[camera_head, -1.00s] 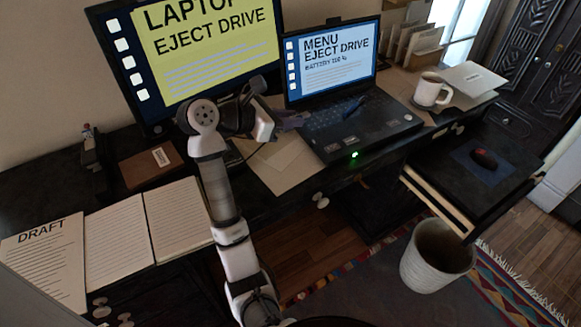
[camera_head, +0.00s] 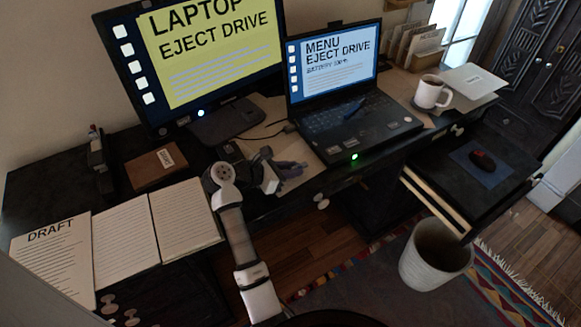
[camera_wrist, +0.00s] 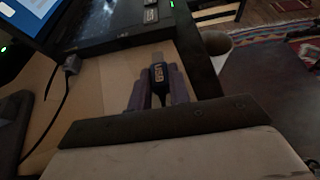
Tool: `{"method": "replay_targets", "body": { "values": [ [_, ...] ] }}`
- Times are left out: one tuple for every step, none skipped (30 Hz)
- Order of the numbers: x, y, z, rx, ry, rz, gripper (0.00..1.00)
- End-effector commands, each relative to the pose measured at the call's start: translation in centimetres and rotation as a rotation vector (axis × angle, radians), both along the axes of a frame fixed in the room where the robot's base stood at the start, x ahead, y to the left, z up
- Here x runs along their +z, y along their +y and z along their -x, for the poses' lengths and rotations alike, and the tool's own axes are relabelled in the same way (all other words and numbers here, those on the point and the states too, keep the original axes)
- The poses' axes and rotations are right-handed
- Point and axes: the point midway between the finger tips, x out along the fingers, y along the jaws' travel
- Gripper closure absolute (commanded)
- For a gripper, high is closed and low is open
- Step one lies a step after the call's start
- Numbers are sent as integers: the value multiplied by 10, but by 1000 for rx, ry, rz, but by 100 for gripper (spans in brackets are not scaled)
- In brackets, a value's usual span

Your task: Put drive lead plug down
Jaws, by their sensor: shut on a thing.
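The drive lead plug (camera_wrist: 159,78) is a black plug with a "USB" label and a metal tip in the wrist view. My gripper (camera_wrist: 158,88) is shut on it, with a purple finger on each side. The plug is over or near the tan desk mat (camera_wrist: 112,92); I cannot tell if it touches. In the head view my gripper (camera_head: 292,168) is low at the front of the desk, left of and in front of the laptop (camera_head: 345,128). The plug is too small to make out there.
A monitor (camera_head: 205,60) stands behind, with a cable on the mat. A small brown box (camera_head: 152,168) and open notebook (camera_head: 155,230) lie left. A mug (camera_head: 430,93) stands right of the laptop. A bin (camera_head: 436,262) and open drawer (camera_head: 455,195) are at the right.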

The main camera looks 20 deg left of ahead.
Motion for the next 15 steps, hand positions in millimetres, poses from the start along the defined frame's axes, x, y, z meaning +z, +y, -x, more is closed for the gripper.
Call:
{"method": "replay_targets", "body": {
  "values": [
    [0, 0, 0, 0, -1, -1, 100],
    [0, 0, 0, 0, -1, -1, 100],
    [0, 0, 0, 0, -1, -1, 100],
    [0, 0, 0, 0, -1, -1, 100],
    [0, 0, 0, 0, -1, -1, 100],
    [-1, 0, 0, 0, -1, -1, 100],
    [-2, 0, 0, 0, -1, -1, 100],
    [-3, 0, 0, 0, -1, -1, 100],
    [-5, 0, 0, 0, -1, -1, 100],
    [-5, 0, 0, 0, -1, -1, 100],
    [-6, 0, 0, 0, -1, -1, 100],
    [-7, 0, 0, 0, -1, -1, 100],
    [-8, 0, 0, 0, -1, -1, 100],
    [-9, 0, 0, 0, -1, -1, 100],
    [-10, 0, 0, 0, -1, -1, 100]
  ]
}}
